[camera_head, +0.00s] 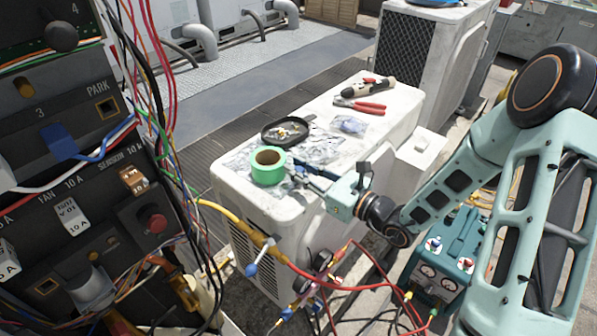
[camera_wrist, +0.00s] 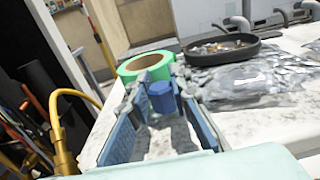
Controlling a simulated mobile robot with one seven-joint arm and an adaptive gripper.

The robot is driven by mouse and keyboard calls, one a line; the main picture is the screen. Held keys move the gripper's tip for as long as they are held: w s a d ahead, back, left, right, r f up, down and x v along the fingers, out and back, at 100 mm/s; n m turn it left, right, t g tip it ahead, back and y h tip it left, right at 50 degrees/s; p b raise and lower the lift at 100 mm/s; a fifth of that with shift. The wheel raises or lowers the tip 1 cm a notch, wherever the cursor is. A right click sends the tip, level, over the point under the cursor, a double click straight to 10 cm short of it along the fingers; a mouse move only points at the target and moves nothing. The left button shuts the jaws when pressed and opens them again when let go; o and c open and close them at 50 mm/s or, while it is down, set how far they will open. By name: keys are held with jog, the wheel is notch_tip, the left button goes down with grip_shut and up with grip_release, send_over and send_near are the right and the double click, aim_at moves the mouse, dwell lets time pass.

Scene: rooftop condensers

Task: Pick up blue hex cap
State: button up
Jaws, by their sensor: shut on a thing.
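The blue hex cap (camera_wrist: 161,97) shows in the wrist view between the two fingers of my gripper (camera_wrist: 165,92). The fingers are shut on it near their tips. In the head view my gripper (camera_head: 303,172) is low over the white condenser top (camera_head: 236,187), just right of a green tape roll (camera_head: 268,167). The cap is too small and hidden there to make out. The tape roll (camera_wrist: 146,66) stands right behind the cap in the wrist view. I cannot tell whether the cap still touches the surface.
A yellow hose (camera_head: 238,222) runs past the near left edge. A control panel (camera_head: 75,190) fills the left.

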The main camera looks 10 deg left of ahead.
jog(key=s+d+r+p, duration=0.2)
jog(key=s+r+p, duration=0.3)
jog(key=s+r, duration=0.2)
notch_tip(320, 180, up, 2)
jog(key=shift+r+p, duration=0.15)
jog(key=shift+p, duration=0.15)
jog(key=p, duration=0.3)
jog(key=shift+s+r, duration=0.2)
jog(key=shift+s, duration=0.1)
jog(key=shift+s+d+p, duration=0.1)
jog(key=shift+p, duration=0.6)
jog(key=s+d+r+p, duration=0.1)
jog(key=s+p, duration=0.4)
jog(key=p, duration=0.4)
jog(key=shift+s+r, duration=0.35)
jog(key=shift+d, duration=0.1)
jog(key=shift+o, duration=0.3)
